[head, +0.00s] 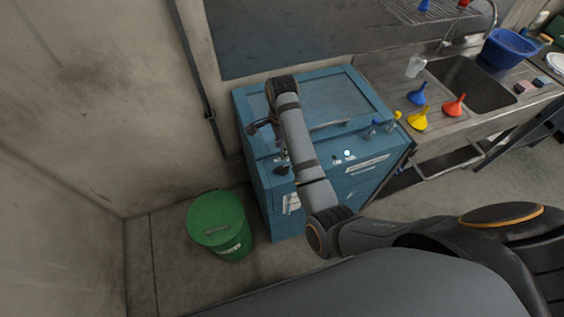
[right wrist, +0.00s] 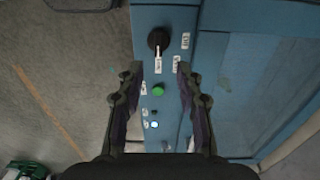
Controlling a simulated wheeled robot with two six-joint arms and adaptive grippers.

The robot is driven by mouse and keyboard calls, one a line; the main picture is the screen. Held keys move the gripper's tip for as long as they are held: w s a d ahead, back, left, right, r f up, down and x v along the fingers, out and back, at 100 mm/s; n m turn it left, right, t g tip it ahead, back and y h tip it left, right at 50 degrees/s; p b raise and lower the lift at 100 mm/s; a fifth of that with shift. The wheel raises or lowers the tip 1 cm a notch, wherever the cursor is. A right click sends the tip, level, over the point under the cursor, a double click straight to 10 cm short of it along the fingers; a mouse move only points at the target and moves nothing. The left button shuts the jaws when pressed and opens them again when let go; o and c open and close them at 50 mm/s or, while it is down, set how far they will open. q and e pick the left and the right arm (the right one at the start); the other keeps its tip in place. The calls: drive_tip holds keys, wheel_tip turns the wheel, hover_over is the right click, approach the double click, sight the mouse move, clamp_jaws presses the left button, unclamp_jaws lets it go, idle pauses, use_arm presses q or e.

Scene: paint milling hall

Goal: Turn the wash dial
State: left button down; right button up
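The wash dial (right wrist: 158,40) is a round black knob with a white pointer mark on the blue machine's control strip, with small white labels beside it. In the head view a dark knob, apparently the dial (head: 282,170), sits at the left end of the machine's front top edge. My right gripper (right wrist: 158,82) is open, its two fingers apart with nothing between them. The dial lies just beyond the fingertips, and I see no contact. In the head view my right gripper (head: 262,126) is small and partly hidden by its arm. My left gripper is not in view.
A green button (right wrist: 157,90) and a lit indicator (right wrist: 155,124) share the strip with the dial. The blue machine (head: 270,205) has a flat lid with a handle bar. A green bin (head: 216,222) stands at its left. A sink counter (head: 440,140) with funnels adjoins its right.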

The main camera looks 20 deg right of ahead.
sight(283, 167)
wheel_tip(283, 167, down, 10)
drive_tip(key=p, duration=0.2)
drive_tip(key=shift+s+d+r+p, duration=0.15)
drive_tip(key=shift+r+p, duration=0.1)
drive_tip(key=shift+p, duration=0.1)
drive_tip(key=shift+f, duration=0.45)
clamp_jaws()
